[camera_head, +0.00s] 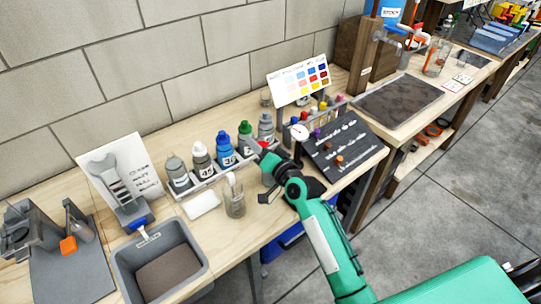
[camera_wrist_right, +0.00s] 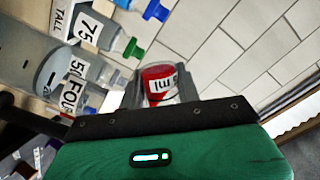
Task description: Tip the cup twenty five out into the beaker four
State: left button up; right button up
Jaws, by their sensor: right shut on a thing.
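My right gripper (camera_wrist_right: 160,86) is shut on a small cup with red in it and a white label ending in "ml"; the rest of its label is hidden. I take this cup (camera_wrist_right: 159,80) for cup twenty five. My left gripper is not in view.
Capped bottles (camera_head: 223,152) stand in a rack behind the beaker. A white pad (camera_head: 201,203) lies left of the beaker and a grey bin (camera_head: 160,262) sits at front left. A dark rack board (camera_head: 342,146) and a colour chart (camera_head: 300,82) stand at right.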

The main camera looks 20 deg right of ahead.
jog(key=shift+s+r+m, duration=0.1)
jog(key=shift+r+m, duration=0.5)
jog(key=shift+r, duration=0.2)
jog(key=shift+r+m, duration=0.25)
jog(key=shift+m, duration=0.7)
jog(key=shift+r+m, duration=0.25)
jog(key=shift+m, duration=0.7)
jog(key=shift+c, duration=0.5)
dwell(1.4)
